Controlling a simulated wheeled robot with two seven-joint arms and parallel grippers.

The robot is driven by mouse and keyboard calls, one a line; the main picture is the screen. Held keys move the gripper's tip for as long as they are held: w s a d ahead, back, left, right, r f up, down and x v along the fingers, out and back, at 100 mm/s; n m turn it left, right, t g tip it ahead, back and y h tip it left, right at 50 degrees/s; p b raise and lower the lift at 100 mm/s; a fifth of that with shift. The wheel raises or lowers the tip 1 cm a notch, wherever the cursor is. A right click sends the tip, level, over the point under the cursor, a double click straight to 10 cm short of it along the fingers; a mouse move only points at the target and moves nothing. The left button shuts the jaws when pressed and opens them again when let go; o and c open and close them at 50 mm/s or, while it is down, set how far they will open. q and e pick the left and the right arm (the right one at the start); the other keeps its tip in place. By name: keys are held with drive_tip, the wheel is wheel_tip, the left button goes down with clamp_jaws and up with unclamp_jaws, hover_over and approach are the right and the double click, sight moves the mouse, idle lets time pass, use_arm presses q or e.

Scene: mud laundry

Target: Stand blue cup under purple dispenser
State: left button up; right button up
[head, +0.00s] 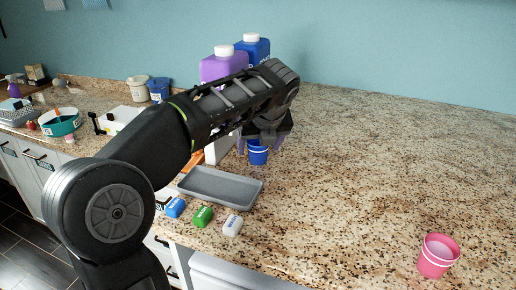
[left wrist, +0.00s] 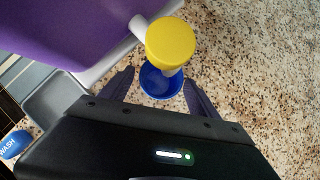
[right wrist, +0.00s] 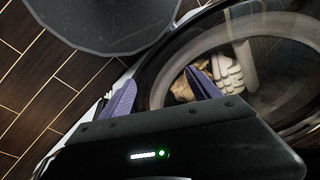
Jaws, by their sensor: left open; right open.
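The blue cup (head: 258,153) stands upright on the granite counter, below the front of the purple dispenser (head: 221,68). In the left wrist view the cup (left wrist: 160,82) is partly covered from above by the yellow tap cap (left wrist: 170,43) of the purple dispenser (left wrist: 75,30). My left gripper (head: 262,142) is open, with one finger on each side of the cup; contact cannot be told. Its fingers also show in the left wrist view (left wrist: 159,90). My right gripper (right wrist: 160,88) is open and empty, low near a round appliance door.
A blue dispenser (head: 256,47) stands beside the purple one. A pink cup (head: 438,256) stands front right. The counter's right side is mostly clear.

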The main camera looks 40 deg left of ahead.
use_arm(q)
drive_tip(key=p+v, duration=0.2)
drive_tip(key=v, duration=0.8)
drive_tip(key=shift+w+a, duration=0.1)
idle(0.5)
